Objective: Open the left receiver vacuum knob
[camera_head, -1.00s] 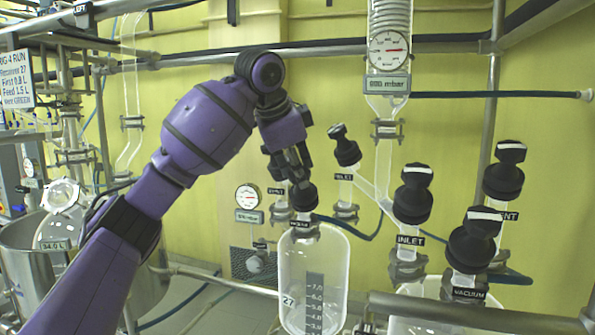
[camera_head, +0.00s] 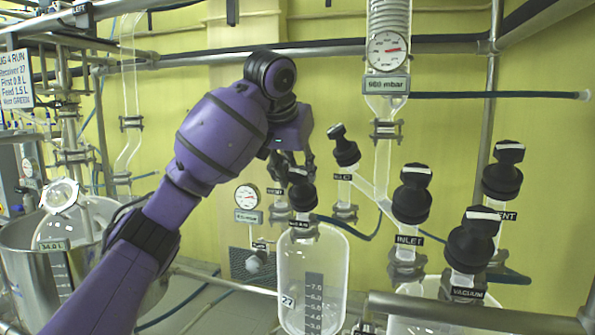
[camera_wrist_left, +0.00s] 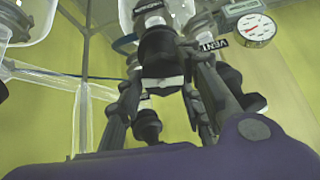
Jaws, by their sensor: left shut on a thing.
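The left receiver (camera_head: 313,262) is a clear glass vessel with a dark graduated scale and a "27" tag. Its black vacuum knob (camera_head: 302,196) stands on the top, above a small label too blurred to read. My left gripper (camera_head: 297,174) comes down on this knob from above and is shut on it. In the left wrist view the black knob (camera_wrist_left: 161,50) with a pale end stripe sits between the fingers of my left gripper (camera_wrist_left: 165,82). The fingers partly hide the knob in the head view. My right gripper is not in view.
The inlet knob (camera_head: 345,147) stands close to the right of my gripper. A vent label (camera_wrist_left: 214,45) shows beside the held knob. A second receiver's inlet (camera_head: 411,193), vacuum (camera_head: 471,240) and vent (camera_head: 503,172) knobs stand at the right. A gauge (camera_head: 247,197) is behind.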

